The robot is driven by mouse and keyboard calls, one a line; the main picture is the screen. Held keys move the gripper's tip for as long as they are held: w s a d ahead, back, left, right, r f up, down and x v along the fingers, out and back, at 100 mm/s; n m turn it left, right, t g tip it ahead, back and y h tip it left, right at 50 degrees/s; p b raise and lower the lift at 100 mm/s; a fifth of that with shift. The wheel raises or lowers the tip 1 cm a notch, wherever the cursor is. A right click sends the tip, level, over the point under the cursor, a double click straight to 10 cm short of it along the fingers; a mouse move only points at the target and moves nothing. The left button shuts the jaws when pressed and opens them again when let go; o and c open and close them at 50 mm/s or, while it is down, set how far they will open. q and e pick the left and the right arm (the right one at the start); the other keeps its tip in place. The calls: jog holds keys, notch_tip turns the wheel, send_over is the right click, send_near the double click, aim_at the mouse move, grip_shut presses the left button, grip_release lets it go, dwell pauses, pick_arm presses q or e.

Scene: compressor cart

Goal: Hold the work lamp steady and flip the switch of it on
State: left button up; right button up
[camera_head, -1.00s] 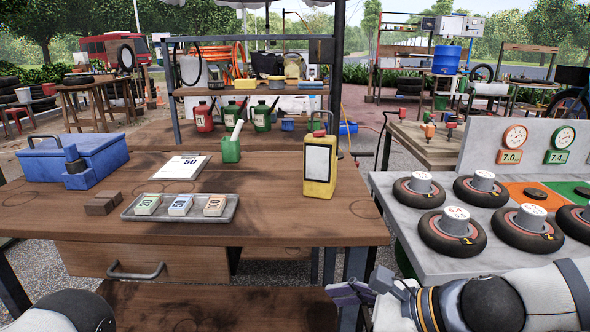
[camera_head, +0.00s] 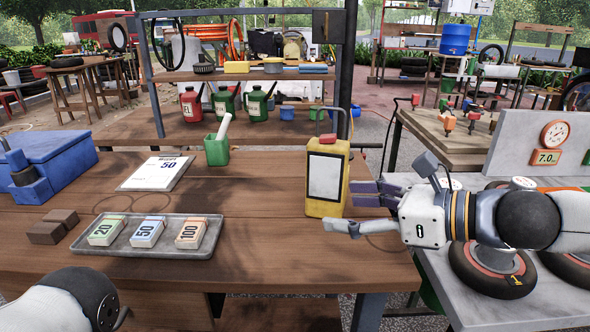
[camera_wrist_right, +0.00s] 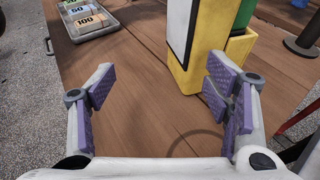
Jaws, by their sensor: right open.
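The work lamp (camera_head: 343,185) is a yellow upright box with a white front panel, a carrying handle and a red part on top. It stands on the wooden table near its right side. In the right wrist view the lamp (camera_wrist_right: 190,74) is at the top, just beyond my fingers. My right gripper (camera_head: 357,208) is open and empty, low beside the lamp's right side. Its purple-padded fingers also show wide apart in the wrist view (camera_wrist_right: 160,92), and I see no contact with the lamp. Only a white link of my left arm shows; its gripper is out of view.
A grey tray (camera_head: 120,266) with cards marked 20, 50 and 100 lies on the table's left half. A green cup (camera_head: 216,151), a clipboard (camera_head: 130,186) and a blue box (camera_head: 58,152) stand behind it. Table between tray and lamp is bare. Tires (camera_head: 498,275) lie on the right-hand bench.

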aim_at(300, 222)
jog(key=a+f+b, duration=0.1)
jog(key=w+a+f+b, duration=0.1)
jog(key=a, duration=0.1)
jog(key=shift+w+b, duration=0.1)
jog(key=shift+b, duration=0.25)
jog(key=x, duration=0.1)
jog(key=b+x, duration=0.1)
jog(key=x, duration=0.1)
jog(key=b+x, duration=0.1)
jog(key=x, duration=0.1)
jog(key=shift+a+r, duration=0.1)
jog(key=shift+r, duration=0.2)
jog(key=shift+w+a, duration=0.35)
pick_arm(q)
jog(key=s+f+g, duration=0.1)
jog(key=s+f, duration=0.3)
jog(key=shift+f, duration=0.4)
jog(key=shift+s, duration=0.1)
pick_arm(e)
jog(key=shift+c, duration=0.5)
grip_shut()
grip_release()
